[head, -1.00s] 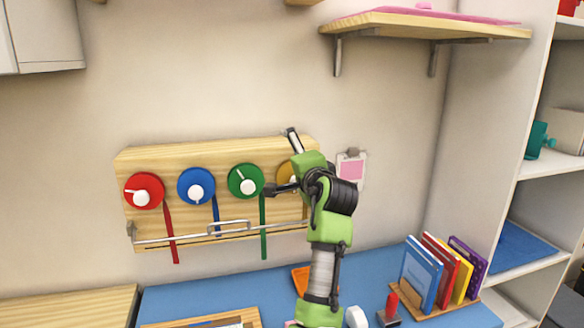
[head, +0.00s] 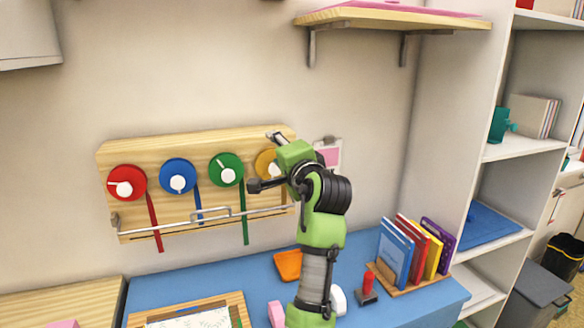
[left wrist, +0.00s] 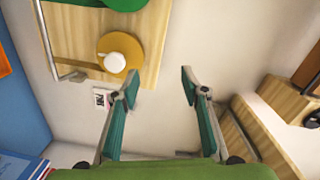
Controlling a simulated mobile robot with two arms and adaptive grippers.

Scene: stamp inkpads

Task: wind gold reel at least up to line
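The gold reel (head: 265,163) is the rightmost on the wooden board (head: 150,217); my left gripper (head: 265,162) partly covers it in the head view. In the left wrist view the gold reel (left wrist: 104,47) shows a white knob (left wrist: 115,62). My left gripper (left wrist: 159,86) is open and empty, its teal fingers wide apart. The reel appears left of the finger gap, with one fingertip near the knob; contact cannot be told. A dark line (head: 170,233) runs along the board's lower part. The gold ribbon is mostly hidden behind my arm. My right gripper is out of view.
Red (head: 122,175), blue (head: 175,165) and green reels (head: 222,160) with hanging ribbons fill the board's left. A metal rail (head: 160,221) crosses below them. A pink card (head: 332,157) hangs right of the board. Books (head: 410,250) and a red-handled stamp (head: 368,284) stand on the blue desk.

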